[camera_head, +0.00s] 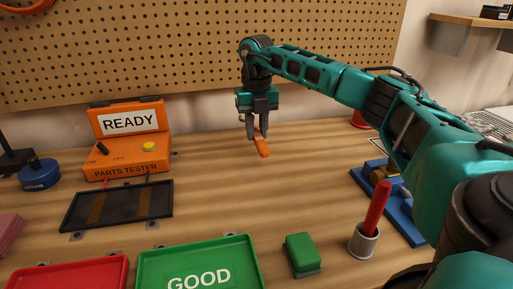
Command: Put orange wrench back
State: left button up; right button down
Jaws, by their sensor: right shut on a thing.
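My right gripper (260,137) is near the middle of the view, at the end of the teal arm that comes in from the right. Its fingers point down and are shut on the orange wrench (262,147). The wrench shows as a short orange piece that slants down to the right below the fingertips. Part of it is hidden by the fingers. The gripper and wrench appear to be above the wooden table, in front of the pegboard (180,45). My left gripper is not in view.
An orange parts tester (128,167) with a READY sign stands at left, behind a dark tray (75,213). A green GOOD tray (155,262), a red tray (40,275), a green block (302,254) and a cup (363,243) with a red-handled tool are in front. The table's middle is clear.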

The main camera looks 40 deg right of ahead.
aim_at(257, 156)
jog(key=shift+f, duration=2.5)
jog(key=c, duration=0.9)
grip_release()
notch_tip(257, 156, up, 12)
jog(key=shift+r+p, duration=0.1)
jog(key=shift+p, duration=0.35)
jog(key=shift+a, duration=0.1)
